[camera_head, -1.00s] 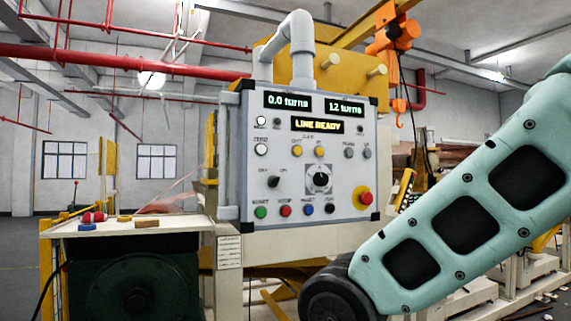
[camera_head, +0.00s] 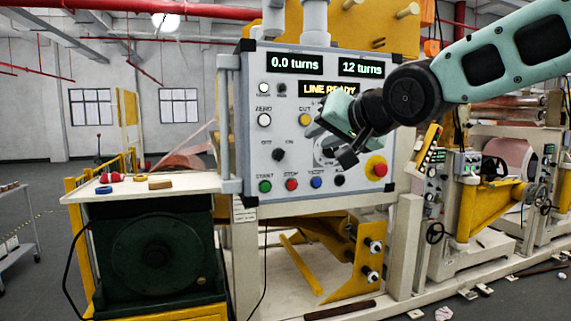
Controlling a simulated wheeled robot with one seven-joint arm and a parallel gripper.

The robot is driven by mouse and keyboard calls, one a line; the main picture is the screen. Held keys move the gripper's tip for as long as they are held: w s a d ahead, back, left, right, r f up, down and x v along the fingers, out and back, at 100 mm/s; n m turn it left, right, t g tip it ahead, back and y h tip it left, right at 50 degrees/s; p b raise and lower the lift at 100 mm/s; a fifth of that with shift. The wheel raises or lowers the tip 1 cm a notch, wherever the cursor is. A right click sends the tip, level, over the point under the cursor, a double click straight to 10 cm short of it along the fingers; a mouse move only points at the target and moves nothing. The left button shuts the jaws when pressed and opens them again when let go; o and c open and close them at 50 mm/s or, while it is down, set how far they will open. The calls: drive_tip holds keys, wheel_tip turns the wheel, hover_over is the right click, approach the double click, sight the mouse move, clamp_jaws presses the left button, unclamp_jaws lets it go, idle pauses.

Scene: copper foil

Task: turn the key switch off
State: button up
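The key switch (camera_head: 278,154) is a small black knob on the left half of the grey control panel, with OFF and ON labels above it. It is fully in view, and nothing touches it. I cannot make out exactly which label it points to. My gripper (camera_head: 332,146) is in front of the panel, to the right of the key switch and apart from it. It covers much of the dial and part of the labels there. One dark finger shows clearly at its lower end; the opening between the fingers is unclear.
The panel (camera_head: 243,120) has a display reading LINE READY, a row of push buttons below the key switch, and a red emergency stop (camera_head: 376,167) at lower right. A bench (camera_head: 205,183) with small coloured items stands at left. The space before the panel's left side is clear.

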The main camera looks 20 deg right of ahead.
sight(283, 154)
drive_tip(key=x, duration=1.5)
drive_tip(key=shift+w+f+b, duration=0.1)
drive_tip(key=shift+w+b, duration=0.2)
drive_tip(key=shift+w, duration=0.1)
clamp_jaws()
